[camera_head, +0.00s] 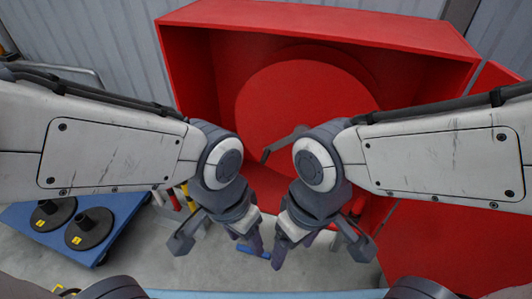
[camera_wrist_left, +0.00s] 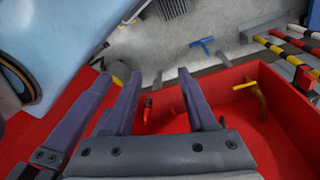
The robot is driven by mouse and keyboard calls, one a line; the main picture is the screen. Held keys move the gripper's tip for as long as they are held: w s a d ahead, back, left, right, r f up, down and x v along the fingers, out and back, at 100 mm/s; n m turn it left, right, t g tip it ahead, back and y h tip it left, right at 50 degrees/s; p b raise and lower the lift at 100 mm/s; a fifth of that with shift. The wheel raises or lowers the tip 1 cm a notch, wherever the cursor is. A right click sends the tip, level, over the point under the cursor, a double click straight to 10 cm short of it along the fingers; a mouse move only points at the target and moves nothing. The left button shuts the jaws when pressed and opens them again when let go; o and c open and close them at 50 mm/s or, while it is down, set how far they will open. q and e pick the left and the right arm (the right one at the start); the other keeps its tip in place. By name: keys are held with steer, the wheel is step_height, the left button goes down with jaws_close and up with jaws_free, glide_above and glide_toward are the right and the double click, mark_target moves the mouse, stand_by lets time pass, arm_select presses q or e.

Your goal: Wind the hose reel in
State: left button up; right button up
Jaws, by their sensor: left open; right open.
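The hose reel (camera_head: 290,95) is a large red disc inside an open red cabinet (camera_head: 320,22) in the head view. A dark grey crank bar (camera_head: 283,145) shows in front of the disc, its right end hidden behind my right wrist. My left gripper (camera_head: 218,241) is open and empty, pointing down below the crank. It also shows open in the left wrist view (camera_wrist_left: 158,85), with nothing between its fingers. My right gripper (camera_head: 320,248) is open beside it, close to its right. No hose can be made out.
A red door panel (camera_head: 430,245) stands at the right. A blue platform (camera_head: 95,252) with black discs (camera_head: 90,228) is at the left. A blue T-shaped piece (camera_wrist_left: 202,45), a yellow handle (camera_wrist_left: 258,95) and striped bars (camera_wrist_left: 290,42) show in the left wrist view.

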arm_select(q)
steer(key=w+d+f+t+h+b, duration=0.1)
steer(key=w+d+f+t, duration=0.1)
steer(key=w+f, duration=0.45)
steer(key=w+d+f+t+h+b, duration=0.1)
steer(key=w+d+f+t+b, duration=0.15)
steer(key=w, duration=0.75)
steer(key=n+t+h+b, duration=0.1)
steer(key=t+h+b, duration=0.15)
steer(key=t, duration=0.95)
glide_toward(262, 163)
steer(key=shift+y, duration=0.25)
steer(key=p+x, duration=0.1)
steer(key=x, duration=0.9)
steer(key=shift+w+d+r, duration=0.1)
steer(key=shift+w+d, duration=0.15)
steer(key=shift+d, duration=0.05)
jaws_close()
